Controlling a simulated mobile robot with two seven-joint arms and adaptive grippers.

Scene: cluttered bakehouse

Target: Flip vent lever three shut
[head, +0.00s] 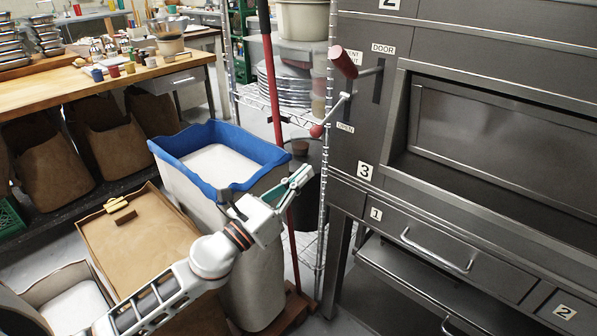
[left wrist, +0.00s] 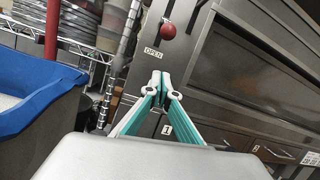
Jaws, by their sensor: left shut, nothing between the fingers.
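Vent lever three (head: 317,131) is a thin metal arm with a red ball knob on the grey oven front, above the number 3 plate (head: 365,173). Its knob hangs down and left, beside the OPEN label (head: 345,128). In the left wrist view the red knob (left wrist: 168,31) is above the fingertips, near the OPEN label (left wrist: 152,53). My left gripper (head: 304,173) is shut and empty, below the knob and apart from it. Its green-and-white fingers meet at the tips in the left wrist view (left wrist: 160,77). My right gripper is not in view.
A red cylindrical door handle (head: 343,62) juts out above the lever and partly covers the upper vent label. A red pole (head: 270,75) and a wire shelf (head: 290,112) stand left of the oven. A blue-rimmed bin (head: 180,140) is left of my gripper.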

